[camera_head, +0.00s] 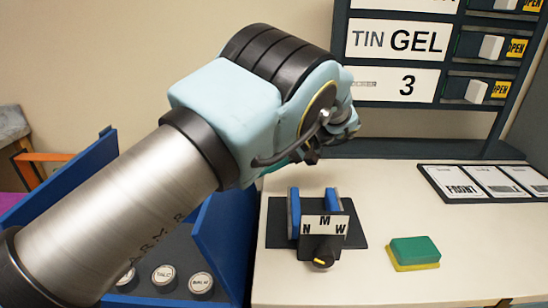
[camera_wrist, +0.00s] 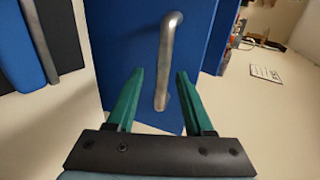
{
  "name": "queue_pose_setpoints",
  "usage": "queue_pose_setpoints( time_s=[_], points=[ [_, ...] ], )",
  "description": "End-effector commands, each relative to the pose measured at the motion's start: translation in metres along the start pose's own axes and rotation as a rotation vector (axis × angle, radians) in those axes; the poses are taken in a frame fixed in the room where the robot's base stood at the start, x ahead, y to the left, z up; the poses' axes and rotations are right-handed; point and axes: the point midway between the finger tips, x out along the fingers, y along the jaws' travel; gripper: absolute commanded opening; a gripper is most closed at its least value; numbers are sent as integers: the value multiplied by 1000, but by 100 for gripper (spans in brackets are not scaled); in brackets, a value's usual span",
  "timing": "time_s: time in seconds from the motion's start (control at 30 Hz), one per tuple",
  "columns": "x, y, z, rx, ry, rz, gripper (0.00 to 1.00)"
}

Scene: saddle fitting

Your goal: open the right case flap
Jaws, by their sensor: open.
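In the wrist view a blue panel (camera_wrist: 130,45), seemingly the right case flap, carries a bent metal bar handle (camera_wrist: 166,60). My gripper (camera_wrist: 159,76) is open, its two green fingers apart with the lower part of the handle appearing between them. I cannot tell whether they touch it. In the head view the blue case (camera_head: 225,235) stands at lower left, with upright blue panels on both sides and round labelled jars between them. My arm crosses in front of it and hides much of it, as well as the fingertips and handle.
A dark stand with blue uprights and an N-M-W label (camera_head: 325,225) sits on the pale table (camera_head: 330,285). A green and yellow sponge (camera_head: 414,252) lies right of it. Labelled cards (camera_head: 490,182) lie at the right. A shelf rack (camera_head: 395,115) stands behind.

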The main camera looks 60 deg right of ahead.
Motion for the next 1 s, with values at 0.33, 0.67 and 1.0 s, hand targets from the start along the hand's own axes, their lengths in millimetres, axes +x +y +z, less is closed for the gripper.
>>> queue_pose_setpoints(
  time_s=[0.33, 0.67, 1.0],
  points=[
    [-63, 4, -1, 0, 4, 2, 52],
    [-94, 2, 0, 2, 1, 1, 52],
    [-98, 2, 1, 2, 0, 1, 52]
  ],
)
